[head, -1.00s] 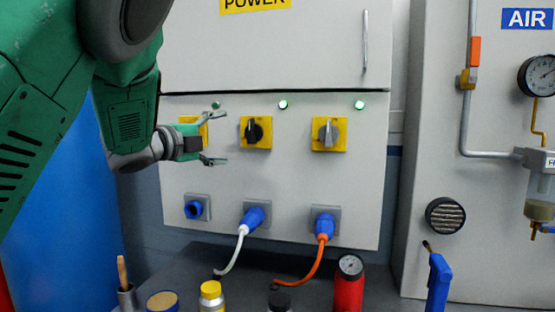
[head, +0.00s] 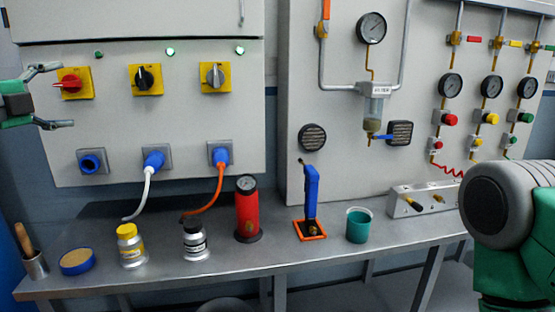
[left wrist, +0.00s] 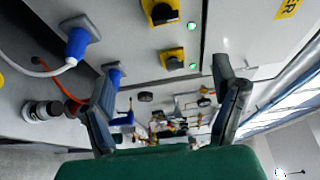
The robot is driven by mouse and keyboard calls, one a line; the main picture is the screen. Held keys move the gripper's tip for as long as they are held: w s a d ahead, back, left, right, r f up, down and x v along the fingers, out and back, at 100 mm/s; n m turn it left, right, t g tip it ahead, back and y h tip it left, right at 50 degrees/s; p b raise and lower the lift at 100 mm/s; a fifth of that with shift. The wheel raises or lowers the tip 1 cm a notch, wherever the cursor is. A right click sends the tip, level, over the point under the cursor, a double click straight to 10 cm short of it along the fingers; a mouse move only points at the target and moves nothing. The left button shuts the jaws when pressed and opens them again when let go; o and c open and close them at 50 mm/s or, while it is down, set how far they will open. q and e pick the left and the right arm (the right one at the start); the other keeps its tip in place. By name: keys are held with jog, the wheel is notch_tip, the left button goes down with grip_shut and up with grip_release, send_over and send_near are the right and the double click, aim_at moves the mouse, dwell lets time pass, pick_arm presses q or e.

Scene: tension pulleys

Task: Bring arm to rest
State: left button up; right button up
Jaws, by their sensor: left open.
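My left gripper (head: 58,97) is at the left edge of the head view, in front of the power cabinet (head: 200,120). Its two fingers are spread apart with nothing between them, beside the red-handled switch (head: 70,83) on its yellow plate. In the left wrist view the open fingers (left wrist: 165,100) reach up from the bottom, with the cabinet beyond them. My right arm shows at the lower right of the head view; its gripper is out of view.
A metal bench (head: 290,255) runs below, holding a yellow-capped bottle (head: 130,246), a black-capped bottle (head: 195,241), a red cylinder (head: 247,212), a blue tool (head: 311,192) and a teal cup (head: 358,226). White and orange cables (head: 219,188) hang from the cabinet sockets.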

pick_arm(q)
jog(key=s+d+f+n+g+y, duration=0.1)
jog(key=s+d+f+n+g, duration=0.2)
jog(key=f, duration=1)
jog(key=s+d+f+n+g+y, duration=0.15)
jog(key=f+n, duration=0.25)
jog(key=f, duration=0.9)
jog(key=s+d+f+n+g+y, duration=0.1)
jog(key=s+f+n+g, duration=0.25)
jog(key=f, duration=0.95)
jog(key=s+d+f+n+g, duration=0.3)
jog(key=s+f, duration=0.4)
jog(key=s, duration=0.3)
jog(key=s+d+f+n+g, duration=0.3)
jog(key=s+f, duration=0.3)
jog(key=s, duration=0.4)
jog(key=s+d+f+n+g+b, duration=0.1)
jog(key=s+d+f+n+g, duration=0.2)
jog(key=s+f, duration=0.4)
jog(key=s+d, duration=0.1)
jog(key=s, duration=0.2)
jog(key=shift+s+d+f+h, duration=0.2)
jog(key=shift+s+f+h, duration=0.1)
jog(key=shift+s+h, duration=0.1)
